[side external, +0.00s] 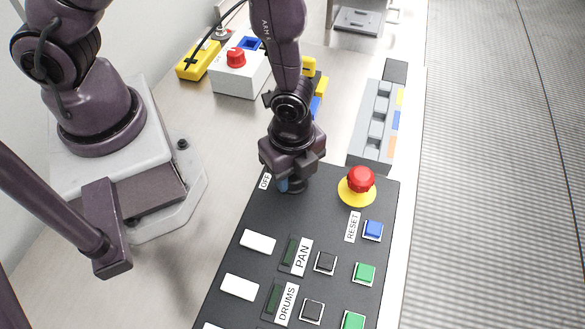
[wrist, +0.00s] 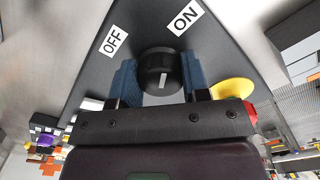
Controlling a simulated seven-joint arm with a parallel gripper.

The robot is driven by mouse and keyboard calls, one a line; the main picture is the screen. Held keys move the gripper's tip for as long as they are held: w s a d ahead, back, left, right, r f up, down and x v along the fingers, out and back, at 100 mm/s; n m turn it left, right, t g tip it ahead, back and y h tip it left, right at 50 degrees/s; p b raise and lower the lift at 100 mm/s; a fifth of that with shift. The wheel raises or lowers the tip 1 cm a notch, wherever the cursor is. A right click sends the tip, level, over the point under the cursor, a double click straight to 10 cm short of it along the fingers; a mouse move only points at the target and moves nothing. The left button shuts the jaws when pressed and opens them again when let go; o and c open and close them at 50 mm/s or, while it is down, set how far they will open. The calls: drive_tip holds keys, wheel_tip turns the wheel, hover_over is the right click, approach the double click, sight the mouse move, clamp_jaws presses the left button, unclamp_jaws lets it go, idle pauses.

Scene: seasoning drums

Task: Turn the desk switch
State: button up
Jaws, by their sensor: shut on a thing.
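The desk switch is a black round knob (wrist: 158,66) with a short white mark on its face, on the dark control panel (side external: 222,262). In the wrist view, the OFF label (wrist: 113,41) lies up and left of it and the ON label (wrist: 186,17) up and right. My gripper (side external: 291,186) points down at the panel's far left corner. Its blue fingers stand on either side of the knob, shut on it. In the side view my gripper hides most of the knob and the ON label; the OFF label (side external: 265,181) shows beside it.
A red emergency button (side external: 361,179) on a yellow base sits right of my gripper. A blue RESET button (side external: 373,230) and several white, black and green buttons lie nearer. Behind stand a white box (side external: 240,78) with a red knob and a grey rack (side external: 372,130).

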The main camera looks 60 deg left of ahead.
drive_tip(key=n, duration=0.5)
drive_tip(key=shift+s+n, duration=0.1)
drive_tip(key=shift+n, duration=0.2)
drive_tip(key=n, duration=0.5)
drive_tip(key=shift+s+d+n, duration=0.1)
drive_tip(key=shift+d+n, duration=0.05)
drive_tip(key=shift+n, duration=0.25)
drive_tip(key=o, duration=0.9)
wheel_tip(320, 180, up, 13)
idle(0.4)
